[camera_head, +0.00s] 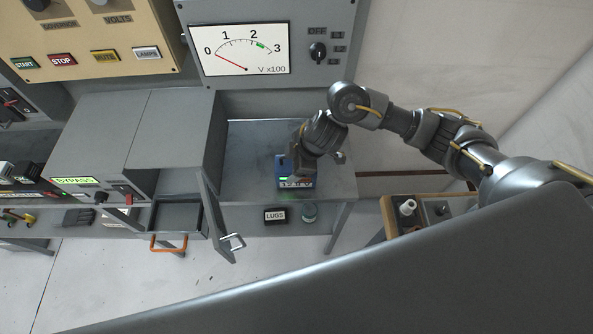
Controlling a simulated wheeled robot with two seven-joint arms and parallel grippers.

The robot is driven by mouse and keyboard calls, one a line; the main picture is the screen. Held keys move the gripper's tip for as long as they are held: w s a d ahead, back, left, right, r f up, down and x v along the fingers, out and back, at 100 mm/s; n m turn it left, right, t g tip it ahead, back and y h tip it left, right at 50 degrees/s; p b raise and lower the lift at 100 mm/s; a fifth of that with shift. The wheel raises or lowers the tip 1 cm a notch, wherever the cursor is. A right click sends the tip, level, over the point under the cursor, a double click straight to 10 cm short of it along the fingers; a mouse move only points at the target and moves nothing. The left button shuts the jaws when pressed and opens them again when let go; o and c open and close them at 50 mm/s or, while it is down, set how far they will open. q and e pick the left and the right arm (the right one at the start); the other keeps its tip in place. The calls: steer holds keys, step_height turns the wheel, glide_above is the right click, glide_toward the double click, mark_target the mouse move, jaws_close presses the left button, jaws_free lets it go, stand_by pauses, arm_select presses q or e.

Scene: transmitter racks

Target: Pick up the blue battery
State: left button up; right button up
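The blue battery (296,183) stands on the grey shelf (254,153) below the large meter, in the middle of the head view. A pale label shows on its front. My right gripper (300,160) reaches in from the right and points down at the battery's top. The gripper hides part of the battery's top. The fingers are dark and small here, so I cannot tell whether they are open or closed on it. My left gripper is not in view.
A box labelled LUGS (275,215) and a small teal round item (310,212) sit below the battery. An open drawer (178,218) with an orange handle and an open grey door (211,205) stand to the left. A wooden-edged box (392,217) is at right.

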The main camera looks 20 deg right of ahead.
jaws_close()
stand_by(0.3)
steer(key=shift+r, duration=0.1)
